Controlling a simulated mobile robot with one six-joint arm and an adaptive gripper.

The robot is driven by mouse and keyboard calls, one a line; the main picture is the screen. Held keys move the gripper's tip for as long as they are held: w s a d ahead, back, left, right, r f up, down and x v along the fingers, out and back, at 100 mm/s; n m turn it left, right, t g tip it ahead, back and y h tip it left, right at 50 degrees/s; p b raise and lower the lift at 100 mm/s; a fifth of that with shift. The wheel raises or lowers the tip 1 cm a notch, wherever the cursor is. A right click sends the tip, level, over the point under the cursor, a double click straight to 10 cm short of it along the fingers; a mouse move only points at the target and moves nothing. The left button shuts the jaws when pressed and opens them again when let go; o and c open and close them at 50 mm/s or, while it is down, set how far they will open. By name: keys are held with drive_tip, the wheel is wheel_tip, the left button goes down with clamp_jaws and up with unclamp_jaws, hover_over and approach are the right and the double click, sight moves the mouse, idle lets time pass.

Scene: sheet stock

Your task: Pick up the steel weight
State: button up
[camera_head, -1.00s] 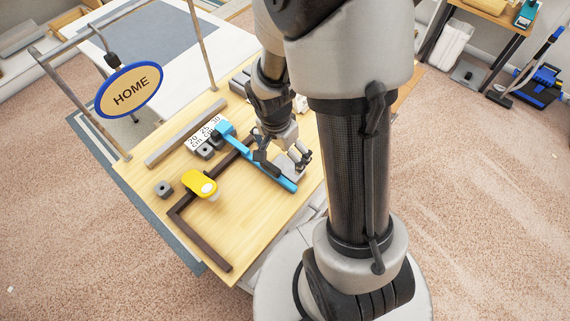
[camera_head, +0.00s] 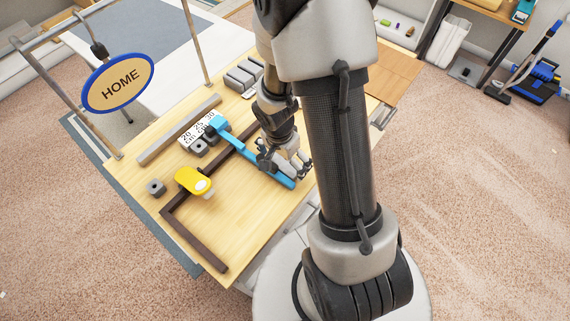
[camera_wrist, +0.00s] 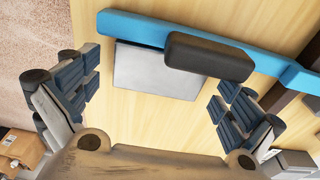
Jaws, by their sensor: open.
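The steel weight appears to be the flat grey block (camera_wrist: 155,72) between my fingers in the wrist view. A dark rounded bar (camera_wrist: 209,55), probably its handle, overlaps it and the blue straightedge (camera_wrist: 150,28). In the head view, my gripper and arm largely hide the weight, beside the straightedge (camera_head: 250,155). My gripper (camera_wrist: 158,98) is open and empty, with one finger on each side of the block; I cannot tell whether they touch it. It also shows low over the table in the head view (camera_head: 289,166).
A dark L-shaped frame (camera_head: 195,241) and a yellow tool (camera_head: 190,180) lie on the wooden table (camera_head: 235,225). A HOME sign (camera_head: 119,83) hangs at the far edge.

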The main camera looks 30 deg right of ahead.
drive_tip(key=c, duration=1.7)
drive_tip(key=shift+c, duration=0.5)
drive_tip(key=shift+w+r, duration=0.1)
